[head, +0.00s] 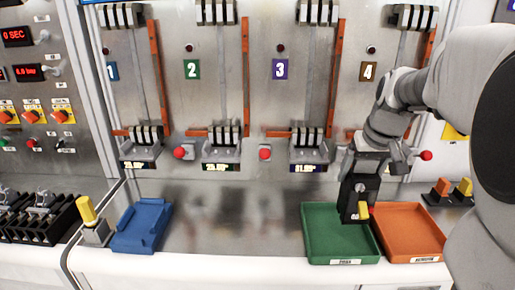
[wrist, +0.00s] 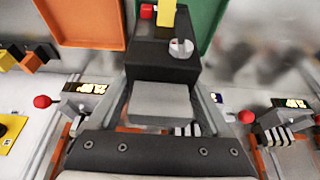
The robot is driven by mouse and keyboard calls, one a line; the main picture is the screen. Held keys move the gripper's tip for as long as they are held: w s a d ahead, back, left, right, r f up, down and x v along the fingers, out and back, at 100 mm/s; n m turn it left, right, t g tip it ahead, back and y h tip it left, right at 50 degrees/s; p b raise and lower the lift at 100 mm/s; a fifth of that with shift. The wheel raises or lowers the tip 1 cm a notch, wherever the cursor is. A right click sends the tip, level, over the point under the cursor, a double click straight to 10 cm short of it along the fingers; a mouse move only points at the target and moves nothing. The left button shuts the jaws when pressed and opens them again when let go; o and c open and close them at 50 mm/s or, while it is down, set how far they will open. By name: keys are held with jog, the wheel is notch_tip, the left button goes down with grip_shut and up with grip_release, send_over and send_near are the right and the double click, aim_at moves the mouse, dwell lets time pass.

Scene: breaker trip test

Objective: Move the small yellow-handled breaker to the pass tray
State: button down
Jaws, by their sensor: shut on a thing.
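My gripper (head: 368,172) is shut on a black breaker (head: 350,199) with a small yellow handle (head: 363,211). The breaker hangs upright over the right part of the green tray (head: 327,252), near the side shared with the orange tray (head: 411,240). I cannot tell whether its bottom touches the tray. In the wrist view the breaker (wrist: 160,68) sits between the fingers, its yellow handle (wrist: 168,14) at the top. The green tray (wrist: 207,18) and orange tray (wrist: 88,20) show beyond it. Both trays look otherwise empty; their front labels are too small to read surely.
A blue cradle (head: 142,228) and a yellow-handled device (head: 88,212) stand at the left. Black breakers (head: 40,215) line the far left. Orange-handled (head: 439,190) and yellow-handled (head: 463,190) blocks stand at right. The panel with switches rises behind. The middle bench is clear.

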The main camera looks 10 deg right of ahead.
aim_at(341, 188)
notch_tip(341, 188, down, 6)
jog(key=w+a, duration=0.2)
jog(key=shift+w+a+b, duration=0.15)
jog(key=shift+w+b, duration=0.25)
jog(key=shift+f, duration=0.15)
grip_release()
jog(key=shift+f, duration=0.1)
